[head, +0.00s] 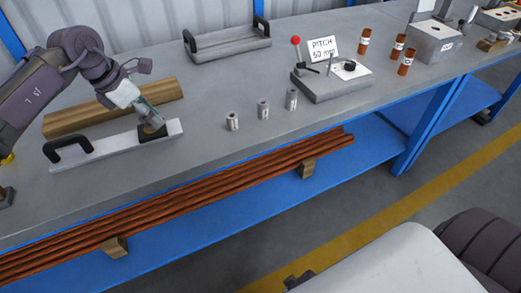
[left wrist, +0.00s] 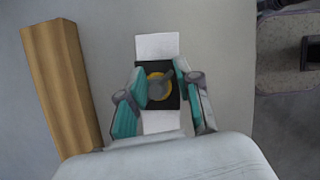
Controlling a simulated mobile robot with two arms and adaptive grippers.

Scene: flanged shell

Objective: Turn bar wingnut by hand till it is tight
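A pale flat bar (head: 110,147) with a black arched handle at its left end lies on the grey bench. A dark square pad with a yellow ring sits near its right end, and the grey wingnut (left wrist: 158,89) is on it in the left wrist view. My left gripper (head: 151,118) is over this end of the bar, pointing down. In the left wrist view its teal-padded fingers (left wrist: 159,88) stand apart on either side of the wingnut, with gaps visible. In the head view the fingers mostly hide the wingnut. My right gripper is not in view.
A wooden block (head: 113,107) lies just behind the bar. A grey tray with black handles (head: 228,44) is at the back. Several small metal cylinders (head: 263,109) stand to the right, before a fixture (head: 333,83) with a red-knobbed lever. Bench space between bar and cylinders is clear.

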